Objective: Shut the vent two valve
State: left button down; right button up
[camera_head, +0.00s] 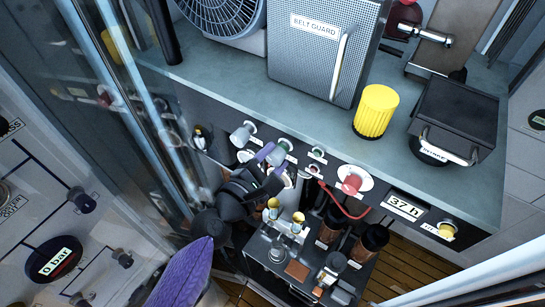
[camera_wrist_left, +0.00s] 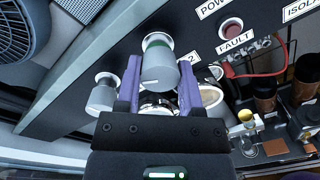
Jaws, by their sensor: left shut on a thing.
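My left gripper (camera_head: 275,165) reaches up to the front panel, with its purple fingers at a grey knob (camera_head: 277,151). In the left wrist view the fingers (camera_wrist_left: 160,85) are shut on either side of this grey knob (camera_wrist_left: 157,68), which has a green band at its base. A label ending in "2" shows beside it; the rest of the label is hidden. A second grey knob (camera_wrist_left: 103,95) is to the left, outside the fingers, and also shows in the head view (camera_head: 242,134). My right gripper is not in view.
Below stands a small dark bench (camera_head: 300,262) with cups and canisters. A belt guard (camera_head: 318,62) and yellow cap (camera_head: 376,110) are on the counter above.

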pick_arm(q)
jog(key=m, duration=0.6)
jog(key=shift+r+y+p, duration=0.1)
jog(key=shift+y+p, duration=0.2)
jog(key=shift+p, duration=0.1)
jog(key=m+p, duration=0.1)
jog(key=m, duration=0.4)
jog(key=shift+m, duration=0.4)
jog(key=shift+c, duration=1.2)
grip_release()
jog(key=b+v, duration=0.1)
jog(key=v, duration=0.9)
jog(key=shift+d+t, duration=0.1)
jog(key=shift+t, duration=0.2)
